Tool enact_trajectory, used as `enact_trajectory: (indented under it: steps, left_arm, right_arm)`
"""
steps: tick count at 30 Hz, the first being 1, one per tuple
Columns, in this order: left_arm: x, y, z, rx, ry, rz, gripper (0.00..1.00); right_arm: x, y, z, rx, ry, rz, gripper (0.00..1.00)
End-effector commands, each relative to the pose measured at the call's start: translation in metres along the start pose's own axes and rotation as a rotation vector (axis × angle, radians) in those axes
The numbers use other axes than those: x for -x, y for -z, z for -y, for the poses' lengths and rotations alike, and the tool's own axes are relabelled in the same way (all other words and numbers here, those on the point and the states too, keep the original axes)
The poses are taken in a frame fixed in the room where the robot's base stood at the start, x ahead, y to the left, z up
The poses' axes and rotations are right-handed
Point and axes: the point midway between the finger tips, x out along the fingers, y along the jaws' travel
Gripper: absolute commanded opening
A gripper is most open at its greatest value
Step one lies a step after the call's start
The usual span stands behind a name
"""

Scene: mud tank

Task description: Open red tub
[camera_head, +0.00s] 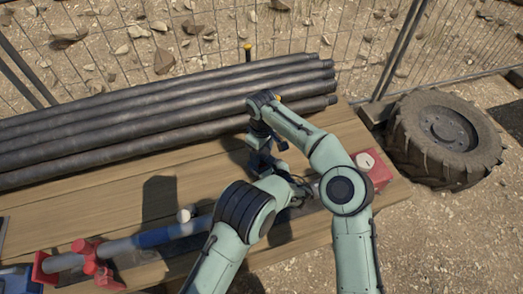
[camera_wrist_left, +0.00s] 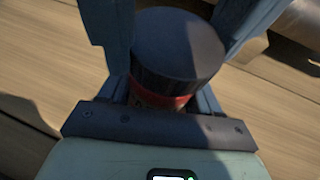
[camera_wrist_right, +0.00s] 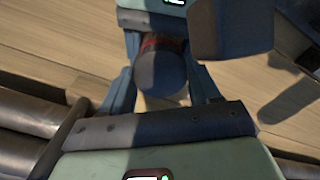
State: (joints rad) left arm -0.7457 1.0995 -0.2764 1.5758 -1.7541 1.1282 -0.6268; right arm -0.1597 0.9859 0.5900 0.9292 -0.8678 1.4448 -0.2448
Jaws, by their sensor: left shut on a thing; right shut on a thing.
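The red tub (camera_wrist_left: 178,100) has a wide dark round lid (camera_wrist_left: 178,45) and a red band under it. In the left wrist view it stands between the two fingers of my left gripper (camera_wrist_left: 172,62), which is shut on it. In the right wrist view the dark lid (camera_wrist_right: 160,76) lies between the fingers of my right gripper (camera_wrist_right: 162,88), with the red band (camera_wrist_right: 160,42) beyond it and the left gripper close opposite. My right gripper (camera_head: 264,160) is shut on the tub at the lid end. In the head view my arms hide the tub.
Long dark pipes (camera_head: 150,115) lie along the back of the wooden table (camera_head: 110,210). A red box (camera_head: 372,170) is at its right end. A blue-grey tool with red clamps (camera_head: 130,245) lies at front left.

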Motion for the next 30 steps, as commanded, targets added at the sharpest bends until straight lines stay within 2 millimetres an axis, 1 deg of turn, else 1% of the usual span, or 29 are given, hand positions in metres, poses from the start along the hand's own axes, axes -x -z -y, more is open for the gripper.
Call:
enact_trajectory:
  steps: [3,7,10,17,18,20,30]
  left_arm:
    - [0.0001,-0.001,0.0002,0.001,0.0,0.002,0.0]
    - [0.0001,-0.001,0.0002,0.001,0.0,0.002,0.0]
    - [0.0001,-0.001,0.0002,0.001,0.0,0.002,0.0]
    - [0.0001,-0.001,0.0001,0.001,0.0,0.002,0.0]
    - [0.0001,-0.001,0.0001,0.001,0.0,0.002,0.0]
    - [0.0001,-0.001,0.0001,0.001,0.0,0.002,0.0]
    - [-0.0008,-0.0013,0.0002,0.001,0.001,0.002,0.0]
  right_arm:
    - [0.0008,0.0003,-0.0001,0.189,-0.002,-0.001,0.25]
    - [0.0007,0.0001,-0.0001,0.326,-0.001,0.0,0.25]
    - [0.0006,0.0,-0.0002,0.363,-0.001,0.0,0.25]
    - [0.0007,0.0,-0.0002,0.364,-0.001,0.0,0.25]
    - [0.0007,0.0,-0.0003,0.364,-0.001,-0.001,0.68]
    - [0.0007,-0.0001,-0.0002,0.363,-0.001,0.0,0.87]
    - [0.0009,-0.0002,0.002,0.365,0.005,0.002,0.87]
